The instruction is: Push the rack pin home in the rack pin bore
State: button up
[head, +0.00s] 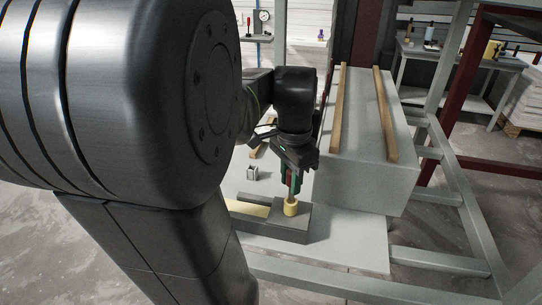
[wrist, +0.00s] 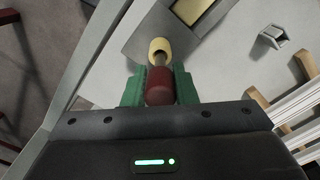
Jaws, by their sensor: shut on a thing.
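My gripper (wrist: 159,82) is shut on the dark red handle of the rack pin (wrist: 160,88), between its two green fingers. The pin's bare metal shank runs from the handle toward a yellow collar, which I take to be the rack pin bore (wrist: 158,45). In the head view my gripper (head: 291,178) points down over the yellow collar (head: 290,208) on a dark grey block. The shank (head: 292,192) stands nearly upright, with its lower end at the collar's top. The tip is hidden, so I cannot tell how deep it sits.
The dark grey block (head: 264,226) lies on a pale table (head: 345,240), with a yellow strip (head: 245,212) beside it. A small grey bracket (head: 252,173) stands behind. A large grey box (head: 365,170) with wooden strips stands close on the right. Bare table lies in front.

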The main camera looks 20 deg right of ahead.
aim_at(290, 199)
jog(key=shift+f+b, duration=1.15)
jog(key=shift+f, duration=0.7)
jog(key=o, duration=1.1)
jog(key=shift+r, duration=0.1)
notch_tip(290, 199, up, 14)
jog(key=shift+f+p, duration=0.15)
jog(key=shift+p, duration=0.45)
jog(key=shift+f, duration=0.1)
notch_tip(290, 199, down, 14)
jog(key=shift+r+b, duration=0.25)
jog(key=shift+b, duration=0.15)
jog(key=shift+r, duration=0.4)
jog(key=shift+f, duration=0.15)
